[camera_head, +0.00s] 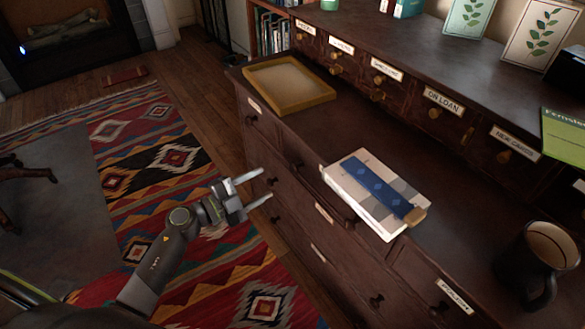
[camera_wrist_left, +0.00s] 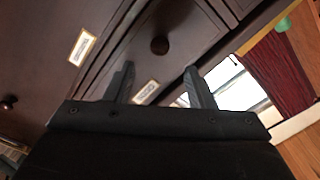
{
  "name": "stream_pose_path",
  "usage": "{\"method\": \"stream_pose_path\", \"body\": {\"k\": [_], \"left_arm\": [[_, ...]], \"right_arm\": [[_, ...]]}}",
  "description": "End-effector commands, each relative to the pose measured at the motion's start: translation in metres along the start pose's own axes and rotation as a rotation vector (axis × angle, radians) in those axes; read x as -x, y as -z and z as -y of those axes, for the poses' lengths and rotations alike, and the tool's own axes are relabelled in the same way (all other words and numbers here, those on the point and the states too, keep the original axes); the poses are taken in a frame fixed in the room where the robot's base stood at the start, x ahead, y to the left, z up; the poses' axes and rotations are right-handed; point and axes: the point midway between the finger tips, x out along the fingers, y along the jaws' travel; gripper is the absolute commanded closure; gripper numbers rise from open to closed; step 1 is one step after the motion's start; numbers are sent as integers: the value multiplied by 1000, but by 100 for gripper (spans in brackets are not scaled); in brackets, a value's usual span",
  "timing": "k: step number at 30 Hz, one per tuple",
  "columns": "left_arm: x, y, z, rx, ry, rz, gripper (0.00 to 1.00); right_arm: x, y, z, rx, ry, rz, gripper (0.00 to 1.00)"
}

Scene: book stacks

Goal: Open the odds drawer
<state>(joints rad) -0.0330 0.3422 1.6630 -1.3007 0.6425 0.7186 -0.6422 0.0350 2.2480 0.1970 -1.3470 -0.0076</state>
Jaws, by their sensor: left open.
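A dark wooden chest of drawers (camera_head: 375,262) has several drawers with round dark knobs and small pale labels. The labels on its lower fronts are too small or angled to read, so I cannot tell which is the odds drawer. All the fronts I see look shut. My left gripper (camera_head: 266,185) is open and empty, its fingers pointing at the fronts left of the middle. In the left wrist view a round dark knob (camera_wrist_left: 160,45) shows just beyond the open fingers (camera_wrist_left: 159,70), apparently not gripped, with pale labels (camera_wrist_left: 82,47) nearby. My right gripper is out of view.
A pale book (camera_head: 370,180) with a blue strip lies on the chest's ledge near its front edge. An empty yellow tray (camera_head: 289,86) is at the ledge's far left, a dark mug (camera_head: 540,262) at right. Small labelled drawers (camera_head: 430,112) stand behind. A patterned rug (camera_head: 150,150) covers open floor at left.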

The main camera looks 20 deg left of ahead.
Motion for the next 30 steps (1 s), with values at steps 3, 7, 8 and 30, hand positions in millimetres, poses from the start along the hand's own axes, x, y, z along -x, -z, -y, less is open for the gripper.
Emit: {"method": "stream_pose_path", "body": {"k": [3,7,8,30], "left_arm": [[-29,0,0,2,4,-3,51],[-56,0,0,1,3,-2,51],[-62,-1,-1,3,3,-1,51],[-106,0,0,2,1,2,60]], "right_arm": [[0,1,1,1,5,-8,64],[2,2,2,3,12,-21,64],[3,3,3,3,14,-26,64],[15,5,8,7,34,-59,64]]}}
